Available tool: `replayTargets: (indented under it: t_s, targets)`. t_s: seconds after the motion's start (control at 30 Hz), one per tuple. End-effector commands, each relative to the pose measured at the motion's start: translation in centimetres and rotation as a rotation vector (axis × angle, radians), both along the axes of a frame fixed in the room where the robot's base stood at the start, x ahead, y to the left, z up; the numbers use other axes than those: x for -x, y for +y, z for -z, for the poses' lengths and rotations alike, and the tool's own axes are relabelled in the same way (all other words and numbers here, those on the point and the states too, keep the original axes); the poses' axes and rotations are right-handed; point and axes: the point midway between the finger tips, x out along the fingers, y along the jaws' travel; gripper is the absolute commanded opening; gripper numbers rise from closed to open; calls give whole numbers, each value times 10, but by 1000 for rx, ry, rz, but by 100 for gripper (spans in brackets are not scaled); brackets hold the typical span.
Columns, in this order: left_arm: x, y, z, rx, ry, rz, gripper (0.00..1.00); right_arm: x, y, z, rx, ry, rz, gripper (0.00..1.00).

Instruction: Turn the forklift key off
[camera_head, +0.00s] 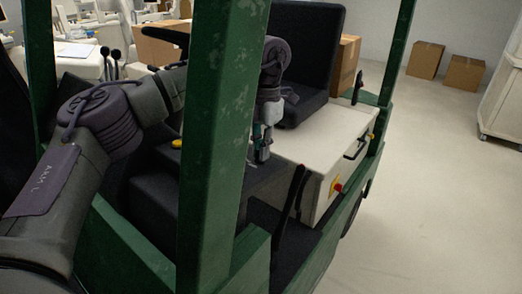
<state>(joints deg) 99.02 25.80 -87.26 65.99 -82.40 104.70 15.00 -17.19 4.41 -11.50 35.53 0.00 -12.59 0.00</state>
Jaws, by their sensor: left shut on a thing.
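The green forklift (212,150) fills the middle of the head view. Its dark console (240,178) lies behind the thick front post. My left arm comes in from the left and passes behind that post. My left gripper (262,152) shows just right of the post, pointing down at the console. Its fingers are closed at the console surface. The forklift key cannot be made out; the fingertips seem to cover it, and its turn position cannot be told. My right gripper is not in view.
The green post stands close in front of my left arm. A black seat (305,62) and a beige housing with a red knob (337,186) are beyond the gripper. Cardboard boxes (425,60) and a white cart (503,100) stand at the back right. The floor at right is clear.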

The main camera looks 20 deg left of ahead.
Motion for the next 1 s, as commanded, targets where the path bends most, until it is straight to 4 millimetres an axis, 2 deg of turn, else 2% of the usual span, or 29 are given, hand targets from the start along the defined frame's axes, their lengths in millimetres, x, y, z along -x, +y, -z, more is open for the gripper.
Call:
replayTargets:
  t_s: [0.3,0.8,0.83,0.9,0.97,1.0]
  targets:
    - [0,0,0,-22,-8,-108,0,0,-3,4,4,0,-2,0]
    - [0,0,-1,-25,-10,-129,0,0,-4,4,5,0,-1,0]
    - [0,0,-1,-25,-10,-128,10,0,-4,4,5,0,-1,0]
    - [0,0,-1,-25,-10,-128,22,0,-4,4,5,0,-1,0]
    - [0,0,-1,-24,-10,-128,32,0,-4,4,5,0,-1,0]
    - [0,0,-1,-24,-10,-127,33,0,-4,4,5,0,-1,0]
